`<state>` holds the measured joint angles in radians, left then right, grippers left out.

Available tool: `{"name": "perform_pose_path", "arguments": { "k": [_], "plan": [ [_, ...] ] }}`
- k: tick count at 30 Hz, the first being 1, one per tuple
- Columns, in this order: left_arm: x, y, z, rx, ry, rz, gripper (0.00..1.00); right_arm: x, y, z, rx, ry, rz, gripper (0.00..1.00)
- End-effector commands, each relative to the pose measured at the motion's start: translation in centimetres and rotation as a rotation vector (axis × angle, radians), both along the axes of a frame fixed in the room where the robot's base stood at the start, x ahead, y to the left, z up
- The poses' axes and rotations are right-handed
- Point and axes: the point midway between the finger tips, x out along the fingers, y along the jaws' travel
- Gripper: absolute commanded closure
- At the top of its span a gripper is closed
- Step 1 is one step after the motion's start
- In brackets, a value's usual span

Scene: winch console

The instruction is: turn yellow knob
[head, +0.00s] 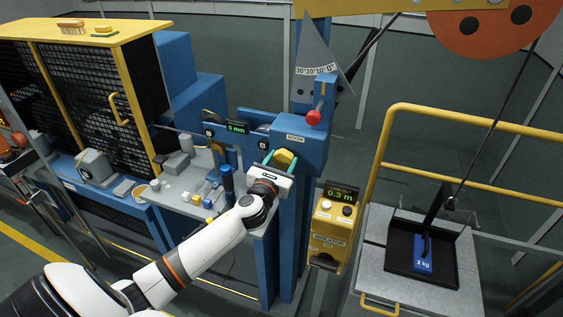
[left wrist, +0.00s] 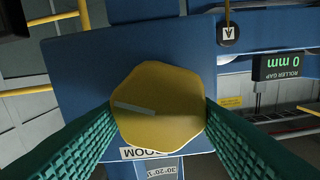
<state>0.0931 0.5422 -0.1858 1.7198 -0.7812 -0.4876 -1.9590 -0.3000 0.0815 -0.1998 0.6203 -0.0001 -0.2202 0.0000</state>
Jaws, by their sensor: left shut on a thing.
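The yellow knob (head: 284,158) sits on the front of a blue console post, below the boom label. In the left wrist view the knob (left wrist: 158,105) fills the middle, a rounded many-sided yellow knob with a pale grey line on its face. My left gripper (head: 280,160) reaches it from the front. Its two green ribbed fingers are shut on the knob, one on each side, as the left wrist view also shows. My right gripper is not in the head view.
A red-tipped lever (head: 314,117) stands just above and right of the knob. A yellow box reading 0.3 m (head: 332,225) is below right. A workbench (head: 190,200) with small parts lies left. A black tray (head: 408,262) holds a blue 2 kg weight (head: 423,262).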

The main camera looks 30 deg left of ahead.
Motion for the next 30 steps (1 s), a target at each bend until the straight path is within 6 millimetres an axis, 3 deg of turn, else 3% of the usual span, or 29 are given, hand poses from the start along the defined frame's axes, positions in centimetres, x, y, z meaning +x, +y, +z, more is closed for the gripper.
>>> {"name": "perform_pose_path", "arguments": {
  "k": [30],
  "plan": [
    [-0.13,0.45,-0.33,-0.926,-0.222,0.0,0.7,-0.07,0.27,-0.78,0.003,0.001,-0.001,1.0]
  ]
}}
